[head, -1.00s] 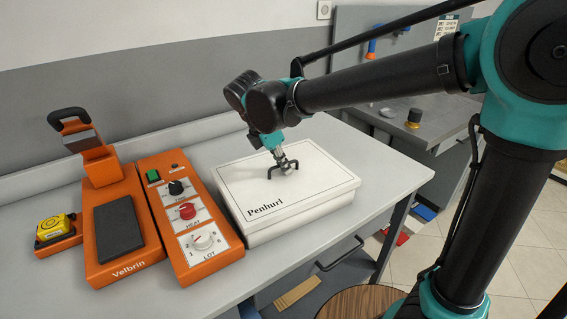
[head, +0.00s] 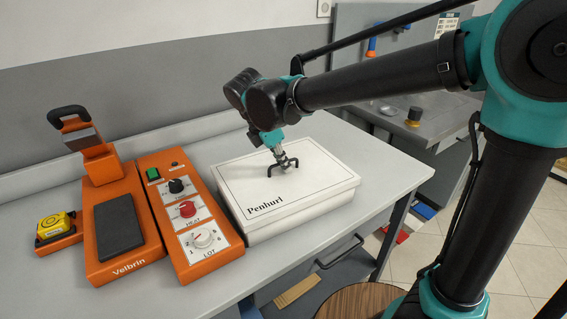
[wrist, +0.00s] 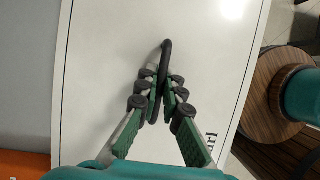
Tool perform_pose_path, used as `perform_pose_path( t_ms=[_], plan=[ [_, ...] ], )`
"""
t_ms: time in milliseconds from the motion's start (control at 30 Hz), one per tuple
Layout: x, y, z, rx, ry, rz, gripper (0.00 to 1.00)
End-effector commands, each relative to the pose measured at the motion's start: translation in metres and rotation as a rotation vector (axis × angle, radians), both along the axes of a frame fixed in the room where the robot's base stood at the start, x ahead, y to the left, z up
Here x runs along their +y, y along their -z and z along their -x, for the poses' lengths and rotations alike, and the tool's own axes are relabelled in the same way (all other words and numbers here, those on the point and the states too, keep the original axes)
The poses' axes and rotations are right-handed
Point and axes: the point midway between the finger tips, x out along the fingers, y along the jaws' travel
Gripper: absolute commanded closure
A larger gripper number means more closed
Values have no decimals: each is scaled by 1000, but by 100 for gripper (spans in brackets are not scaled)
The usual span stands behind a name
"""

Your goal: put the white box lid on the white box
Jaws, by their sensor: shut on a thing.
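The white box lid (head: 290,184), printed "Penhurl" with a thin dark border line, sits on top of the white box (head: 300,218) on the grey table. It looks level on the box, with the box wall showing below its rim. My gripper (head: 282,165) is above the middle of the lid, shut on its dark handle. In the wrist view the fingers (wrist: 163,92) close on the thin black handle (wrist: 165,60) over the white lid surface (wrist: 110,70). The far sides of the box are hidden.
An orange control box (head: 185,215) with knobs stands close to the box's left. An orange press (head: 120,225) and a yellow button unit (head: 54,225) are farther left. The table's front edge and a round wooden stool (head: 360,300) are at the right.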

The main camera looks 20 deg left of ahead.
Motion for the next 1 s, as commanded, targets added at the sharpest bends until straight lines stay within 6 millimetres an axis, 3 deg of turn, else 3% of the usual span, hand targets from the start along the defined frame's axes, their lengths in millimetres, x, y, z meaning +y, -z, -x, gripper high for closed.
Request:
perform_pose_path(
  t_ms=[1000],
  plan=[
    [0, 14, 0, 0, 0, 0, 100]
  ],
)
